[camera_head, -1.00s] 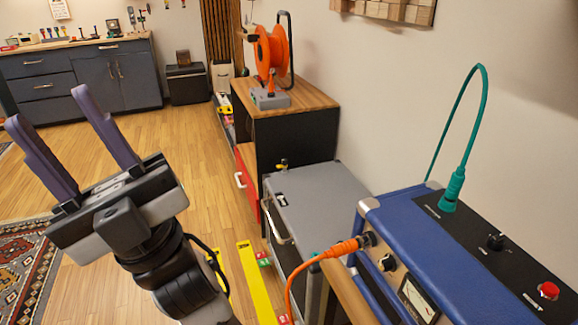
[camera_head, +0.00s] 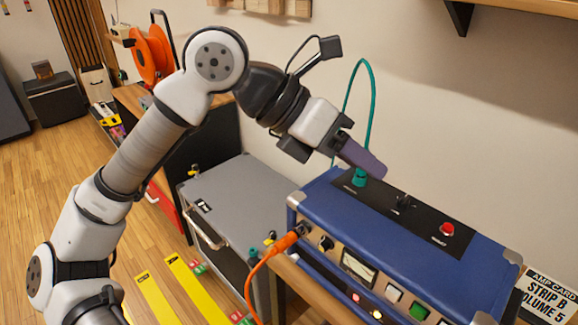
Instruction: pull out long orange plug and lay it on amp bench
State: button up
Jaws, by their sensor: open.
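The long orange plug (camera_head: 284,243) sits in a socket at the left end of the blue amp's front panel. Its orange cable hangs down from it. The blue amp (camera_head: 405,240) stands on the wooden amp bench (camera_head: 312,299), whose edge shows below it. My gripper (camera_head: 366,161) is above the back of the amp top, near the teal plug. Its purple fingers overlap in this view; it is open and holds nothing visible. It is apart from the orange plug, up and to the right of it.
A teal plug (camera_head: 360,178) stands in the amp top, its cable arching up behind my gripper. A red button (camera_head: 447,229) and a black knob (camera_head: 403,202) are on the amp top. A grey cabinet (camera_head: 240,195) stands left of the amp. A wooden shelf (camera_head: 520,6) juts out at upper right.

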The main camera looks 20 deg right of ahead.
jog(key=w+a+f+n+t+y, duration=0.1)
jog(key=w+f+n+t+y, duration=0.15)
jog(key=w+f+y, duration=0.4)
jog(key=t+y+p, duration=0.2)
jog(key=y, duration=0.1)
send_near(290, 235)
jog(key=shift+n, duration=0.45)
notch_tip(290, 235, down, 9)
jog(key=shift+a+f+p, duration=0.1)
jog(key=shift+f+p, duration=0.05)
jog(key=shift+p, duration=0.8)
grip_shut()
